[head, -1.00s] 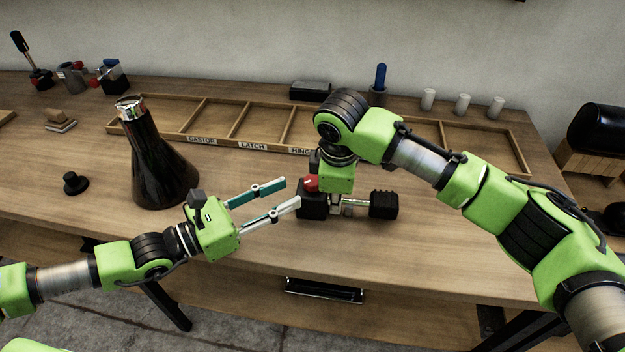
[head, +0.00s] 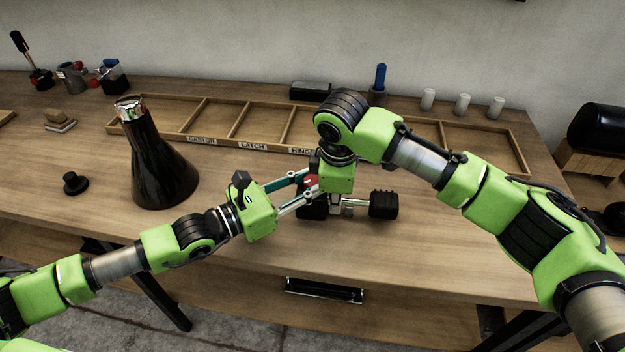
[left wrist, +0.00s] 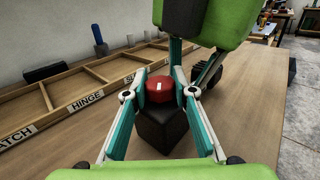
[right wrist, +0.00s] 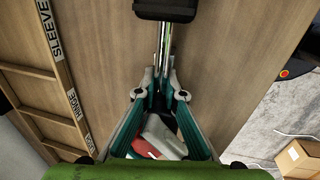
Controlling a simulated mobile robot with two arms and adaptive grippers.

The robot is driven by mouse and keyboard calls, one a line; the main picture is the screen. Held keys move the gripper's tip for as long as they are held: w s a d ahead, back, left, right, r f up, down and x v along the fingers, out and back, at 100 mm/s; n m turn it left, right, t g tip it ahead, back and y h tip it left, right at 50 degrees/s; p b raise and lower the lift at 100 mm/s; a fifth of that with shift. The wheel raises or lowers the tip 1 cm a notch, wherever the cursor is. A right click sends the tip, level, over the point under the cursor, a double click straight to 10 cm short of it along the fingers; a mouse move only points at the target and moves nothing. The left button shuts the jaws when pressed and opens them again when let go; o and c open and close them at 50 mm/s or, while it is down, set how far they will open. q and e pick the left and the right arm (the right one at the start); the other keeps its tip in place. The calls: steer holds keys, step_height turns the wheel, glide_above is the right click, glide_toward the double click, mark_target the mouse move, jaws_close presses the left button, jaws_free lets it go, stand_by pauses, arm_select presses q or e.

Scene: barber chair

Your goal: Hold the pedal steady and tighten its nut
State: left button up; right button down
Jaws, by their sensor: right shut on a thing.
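The pedal lies on the workbench, with a black ribbed pad (head: 384,205) at its right end and a shiny metal rod (right wrist: 163,42) running to a black block (left wrist: 162,132). A red round nut (left wrist: 160,89) with a white mark sits on top of the block; in the head view it is mostly hidden. My right gripper (right wrist: 163,75) points down and is shut on the pedal's rod between block and pad. My left gripper (left wrist: 160,75) is open, its fingers on either side of the red nut; I cannot tell whether they touch it.
A wooden tray (head: 225,144) with labelled compartments lies behind the pedal. A dark flask-shaped object (head: 158,165) stands left of my left gripper, with a small black knob (head: 75,183) beyond. White cups (head: 463,103) stand at the back right. The right front bench is clear.

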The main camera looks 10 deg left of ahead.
arm_select(q)
steer(key=shift+d+r, duration=0.1)
steer(key=shift+d, duration=0.1)
steer(key=shift+d+r+m+g+h, duration=0.15)
steer(key=shift+d+m+g+h, duration=0.1)
steer(key=shift+m+g+h, duration=0.3)
arm_select(e)
steer(key=shift+s+a, duration=0.1)
steer(key=shift+a, duration=0.05)
arm_select(q)
steer(key=shift+w+a+m+g+h, duration=0.1)
steer(key=shift+a+m+g+h, duration=0.05)
steer(key=shift+m+g+h, duration=0.5)
steer(key=shift+a+m+g+h, duration=0.15)
steer(key=shift+m+g+h, duration=0.2)
steer(key=shift+g, duration=0.45)
arm_select(e)
steer(key=shift+a, duration=0.1)
arm_select(q)
steer(key=shift+m+g+h, duration=0.45)
steer(key=shift+m+g, duration=0.65)
steer(key=shift+g, duration=0.5)
steer(key=shift+m+g+h, duration=0.4)
steer(key=shift+m+g, duration=0.65)
steer(key=shift+g, duration=0.55)
steer(key=shift+a, duration=0.1)
steer(key=shift+f, duration=0.2)
steer(key=o, duration=0.9)
arm_select(e)
steer(key=shift+d, duration=0.2)
